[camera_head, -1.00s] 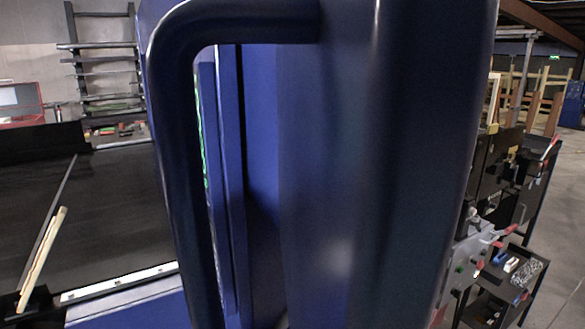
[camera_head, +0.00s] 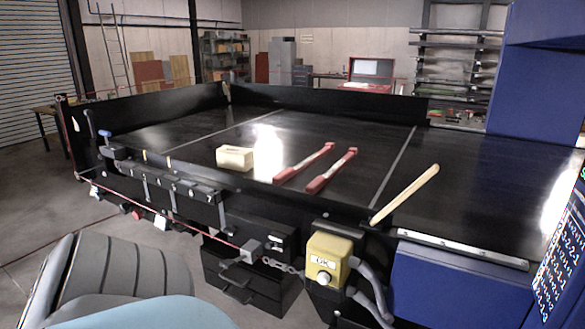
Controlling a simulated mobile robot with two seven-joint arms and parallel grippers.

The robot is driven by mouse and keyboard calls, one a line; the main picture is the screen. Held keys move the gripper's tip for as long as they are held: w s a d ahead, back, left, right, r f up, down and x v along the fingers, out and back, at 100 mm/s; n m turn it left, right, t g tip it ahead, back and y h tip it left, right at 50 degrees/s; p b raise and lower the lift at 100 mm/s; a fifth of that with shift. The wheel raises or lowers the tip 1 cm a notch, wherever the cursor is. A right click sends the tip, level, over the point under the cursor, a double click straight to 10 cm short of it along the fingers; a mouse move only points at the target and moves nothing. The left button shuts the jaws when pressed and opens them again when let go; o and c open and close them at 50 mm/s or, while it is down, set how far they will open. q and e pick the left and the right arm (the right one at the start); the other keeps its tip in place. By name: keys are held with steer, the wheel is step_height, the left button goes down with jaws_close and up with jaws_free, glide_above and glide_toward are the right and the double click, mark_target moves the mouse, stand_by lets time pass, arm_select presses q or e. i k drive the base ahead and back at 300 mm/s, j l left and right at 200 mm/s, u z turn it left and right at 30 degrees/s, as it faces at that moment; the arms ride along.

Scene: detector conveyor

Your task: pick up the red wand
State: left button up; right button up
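Two wand-like bars with red ends and paler middles lie side by side on the black conveyor surface. The left one (camera_head: 304,163) is slightly farther away; the right one (camera_head: 331,171) lies just beside it. I cannot tell which of them the task calls the red wand. Neither of my grippers is in view, and nothing is seen holding either bar.
The black conveyor (camera_head: 215,117) has a raised back wall and front rail. A cream block (camera_head: 235,158) lies left of the bars; a pale wooden stick (camera_head: 405,194) leans at the front edge. A yellow box (camera_head: 326,259) stands in front. A blue cabinet (camera_head: 545,70) is at right.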

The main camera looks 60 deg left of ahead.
mark_target(288, 173)
steer(key=k+u, duration=0.15)
steer(key=u, duration=0.35)
steer(key=k+j+u, duration=0.1)
steer(key=u, duration=0.35)
steer(key=l+u, duration=0.15)
steer(key=u, duration=0.25)
steer(key=l+u, duration=0.1)
steer(key=u, duration=0.3)
steer(key=l+u, duration=0.15)
steer(key=u, duration=0.2)
steer(key=k+l, duration=0.1)
steer(key=l, duration=0.25)
steer(key=k+l, duration=0.1)
steer(key=l, duration=0.2)
steer(key=z, duration=1.05)
steer(key=j, duration=0.5)
steer(key=k+j+z, duration=0.15)
steer(key=j, duration=0.8)
steer(key=k+j+z, duration=0.1)
steer(key=j, duration=0.35)
